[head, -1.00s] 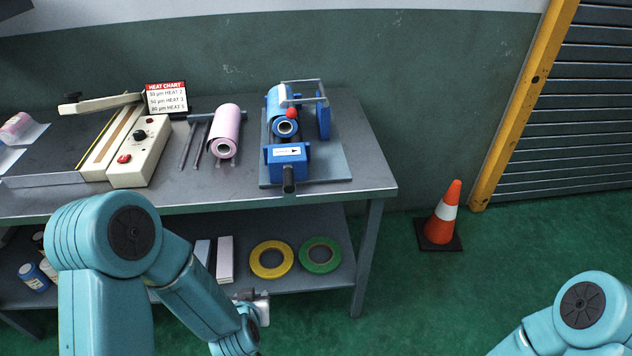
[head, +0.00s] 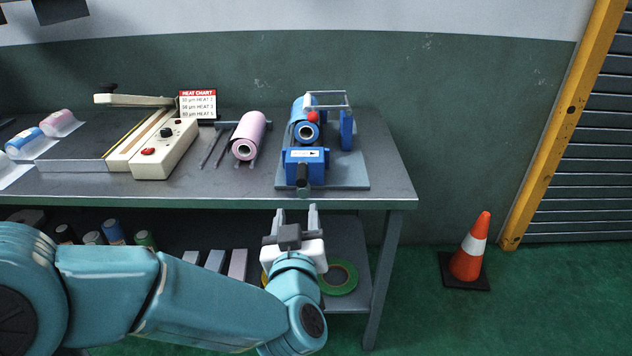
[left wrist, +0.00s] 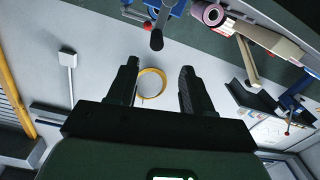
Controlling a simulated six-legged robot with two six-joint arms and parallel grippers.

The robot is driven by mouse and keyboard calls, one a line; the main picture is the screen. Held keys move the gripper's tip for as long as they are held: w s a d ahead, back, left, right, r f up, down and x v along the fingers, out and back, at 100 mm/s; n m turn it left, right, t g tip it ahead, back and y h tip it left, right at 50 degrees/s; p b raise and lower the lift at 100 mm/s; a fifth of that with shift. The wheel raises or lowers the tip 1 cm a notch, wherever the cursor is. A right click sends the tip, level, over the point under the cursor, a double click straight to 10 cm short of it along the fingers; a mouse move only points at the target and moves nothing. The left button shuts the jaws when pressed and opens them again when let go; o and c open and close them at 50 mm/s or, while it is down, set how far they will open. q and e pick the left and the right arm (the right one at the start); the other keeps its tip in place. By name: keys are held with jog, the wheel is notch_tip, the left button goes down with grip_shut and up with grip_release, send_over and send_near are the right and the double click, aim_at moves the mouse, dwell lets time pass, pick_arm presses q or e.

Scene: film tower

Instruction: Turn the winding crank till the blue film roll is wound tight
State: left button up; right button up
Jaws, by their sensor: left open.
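The film winder (head: 306,157) stands on the metal bench, with a blue box and label at its front. The blue film roll (head: 298,108) lies in it behind the box; how tightly it is wound I cannot tell. The crank's black handle (head: 302,175) sticks out at the front, and it also shows in the left wrist view (left wrist: 157,40). My left gripper (head: 297,210) is open and empty, just in front of the bench edge, below and apart from the handle. Its fingers also show in the left wrist view (left wrist: 160,75). My right gripper is out of view.
A pink roll (head: 249,135) lies left of the winder, by a heat sealer (head: 166,148) and heat chart (head: 198,105). The lower shelf holds a green tape ring (head: 341,279) and several boxes. An orange cone (head: 468,250) stands right on clear green floor.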

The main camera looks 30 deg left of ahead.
aim_at(302, 169)
pick_arm(q)
jog(key=p+x, duration=0.5)
jog(key=x, duration=0.3)
jog(key=p+x, duration=0.5)
jog(key=x, duration=0.3)
jog(key=shift+w+d+r, duration=0.15)
jog(key=shift+d+r, duration=0.05)
jog(key=shift+r, duration=0.05)
grip_shut()
